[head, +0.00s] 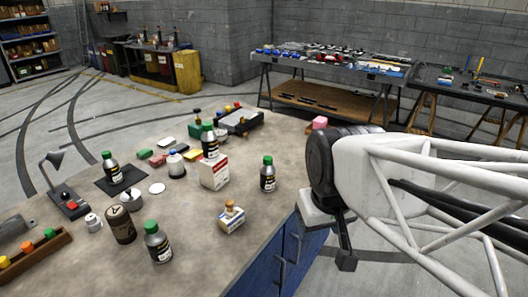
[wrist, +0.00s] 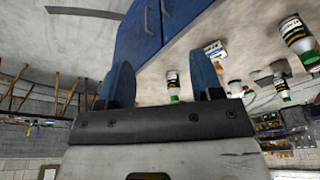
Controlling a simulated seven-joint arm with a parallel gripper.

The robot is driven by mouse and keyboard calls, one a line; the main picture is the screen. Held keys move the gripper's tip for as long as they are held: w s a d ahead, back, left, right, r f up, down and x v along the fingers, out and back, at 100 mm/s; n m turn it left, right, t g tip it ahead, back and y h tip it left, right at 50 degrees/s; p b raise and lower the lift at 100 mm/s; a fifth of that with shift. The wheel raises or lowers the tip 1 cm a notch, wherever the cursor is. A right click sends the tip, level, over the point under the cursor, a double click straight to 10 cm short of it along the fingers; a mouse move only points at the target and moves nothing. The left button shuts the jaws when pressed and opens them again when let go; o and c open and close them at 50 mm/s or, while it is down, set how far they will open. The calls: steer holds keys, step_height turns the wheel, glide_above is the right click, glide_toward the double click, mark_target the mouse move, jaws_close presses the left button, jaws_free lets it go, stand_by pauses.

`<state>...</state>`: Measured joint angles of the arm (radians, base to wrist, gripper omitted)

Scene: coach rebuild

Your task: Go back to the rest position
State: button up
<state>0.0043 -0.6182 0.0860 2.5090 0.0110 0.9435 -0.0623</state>
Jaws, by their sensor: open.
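My gripper (wrist: 163,82) is open and empty; its two blue fingers stand apart in the wrist view. In the head view, my gripper (head: 345,258) hangs beside the right edge of the worktable (head: 205,262), apart from everything on it. The nearest items are a green-capped bottle (head: 268,176) and a small white-and-blue box with a wooden-topped object (head: 231,216). My forearm hides part of the floor and back tables at the right.
Bottles, tins and coloured blocks crowd the table's left and middle. A lamp (head: 60,180) stands at the left. Blue cabinet doors (head: 290,252) are under the table's right side, with open floor beyond. A loaded workbench (head: 330,65) stands at the back wall.

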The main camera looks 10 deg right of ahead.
steer(key=shift+s+d+f+m, duration=0.1)
steer(key=shift+s+d+m, duration=0.1)
steer(key=shift+s+m, duration=0.3)
